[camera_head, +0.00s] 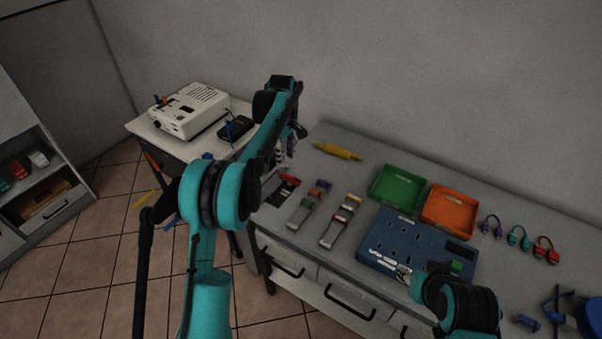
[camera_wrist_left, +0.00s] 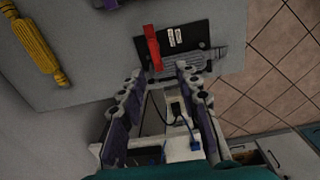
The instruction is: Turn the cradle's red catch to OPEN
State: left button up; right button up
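The cradle (camera_wrist_left: 200,42) is a dark plate with white labels and a grey ribbed part, seen beyond the fingertips in the left wrist view. Its red catch (camera_wrist_left: 152,47) is a narrow bar across the plate's left part. In the head view the red catch (camera_head: 289,179) is small, near the table's left end; the label wording is unreadable. My left gripper (camera_wrist_left: 160,72) is open and empty, its fingertips just short of the catch and apart from it. The left gripper (camera_head: 290,148) hangs above the table's left end in the head view. My right gripper (camera_head: 404,275) is over the blue board, its fingers unclear.
A blue board (camera_head: 391,246), a green tray (camera_head: 398,183) and an orange tray (camera_head: 449,208) occupy the table's middle. A yellow tool (camera_head: 338,151) lies near the wall. A white device (camera_head: 190,110) and black box (camera_head: 235,129) stand on the side table.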

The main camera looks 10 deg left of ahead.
aim_at(290, 176)
pick_arm(q)
jog(key=shift+w+d+f, duration=0.2)
jog(key=shift+w+f, duration=0.1)
jog(key=shift+f, duration=0.2)
jog(key=shift+w+d+f, duration=0.15)
jog(key=shift+w+f, duration=0.15)
jog(key=shift+f, duration=0.2)
notch_tip(290, 176, down, 7)
jog(key=b, duration=0.3)
jog(key=shift+f, duration=0.2)
grip_shut()
